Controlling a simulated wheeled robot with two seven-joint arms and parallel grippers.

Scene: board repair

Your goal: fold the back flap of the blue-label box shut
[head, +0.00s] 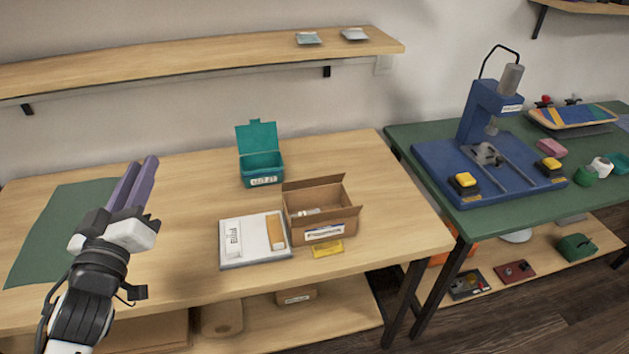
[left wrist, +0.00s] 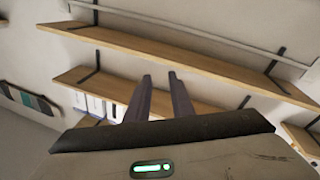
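The open brown cardboard box (head: 325,232), with a white and blue label on its front, stands on the wooden table in the head view. Its back flap (head: 313,182) stands up at the rear edge, and the front flap folds outward. A small pale item lies inside. My left gripper (head: 144,176) is raised over the left part of the table, well left of the box, with purple fingers pointing up and away. In the left wrist view the fingers (left wrist: 160,76) are apart with nothing between them. My right gripper is not in view.
A teal open bin (head: 262,168) stands behind the box. A white tray (head: 265,255) with packets lies left of it, and a yellow card (head: 328,249) in front. A green mat (head: 50,230) lies at left. A blue press (head: 480,155) stands on the green table.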

